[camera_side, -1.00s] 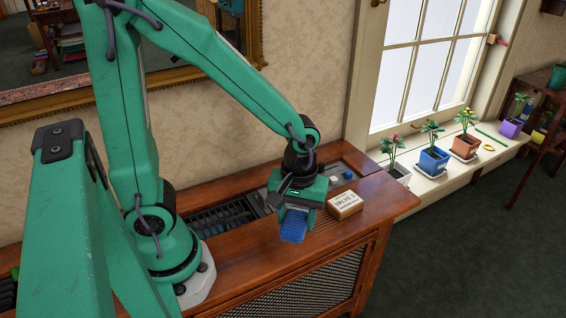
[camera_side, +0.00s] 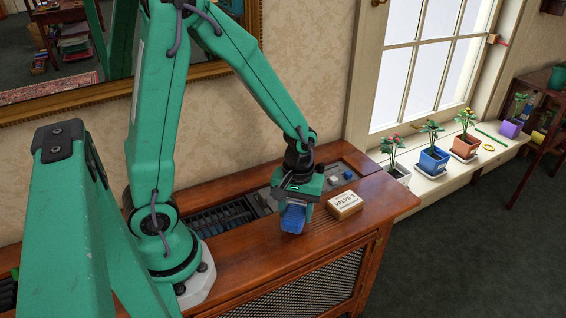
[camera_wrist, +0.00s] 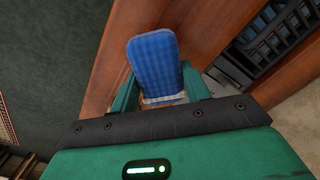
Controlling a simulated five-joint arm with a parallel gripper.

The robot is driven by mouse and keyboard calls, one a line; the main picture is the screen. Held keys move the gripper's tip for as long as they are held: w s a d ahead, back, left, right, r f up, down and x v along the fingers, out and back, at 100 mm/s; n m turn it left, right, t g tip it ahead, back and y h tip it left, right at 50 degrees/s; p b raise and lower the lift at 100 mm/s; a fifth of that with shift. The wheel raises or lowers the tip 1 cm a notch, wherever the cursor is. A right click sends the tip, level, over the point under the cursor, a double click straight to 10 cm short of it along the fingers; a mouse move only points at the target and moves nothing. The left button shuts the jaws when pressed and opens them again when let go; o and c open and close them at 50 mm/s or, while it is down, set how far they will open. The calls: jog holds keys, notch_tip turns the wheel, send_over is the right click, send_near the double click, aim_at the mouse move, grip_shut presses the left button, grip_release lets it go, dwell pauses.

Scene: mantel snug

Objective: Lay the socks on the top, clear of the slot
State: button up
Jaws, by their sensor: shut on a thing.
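The socks are a blue checked bundle (camera_side: 293,218), held low at the wooden top (camera_side: 255,254) of the cabinet. My gripper (camera_side: 294,205) is shut on the bundle, with a jaw on each side of it. In the wrist view the bundle (camera_wrist: 153,62) sticks out from between the jaws. I cannot tell whether its lower end touches the wood. The long dark slot (camera_side: 222,217) with slats runs along the back of the top, behind the bundle.
A small box labelled "VALVE" (camera_side: 345,205) stands just right of my gripper. Grey fittings (camera_side: 340,178) sit in the recess behind it. Potted plants (camera_side: 434,158) line the window sill at right. Bare wood lies in front and to the left.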

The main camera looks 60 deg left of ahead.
aim_at(296, 219)
jog(key=shift+f, duration=1.55)
jog(key=shift+f, duration=0.1)
jog(key=o, duration=1)
jog(key=shift+w+a+r, duration=0.1)
jog(key=shift+r, duration=6)
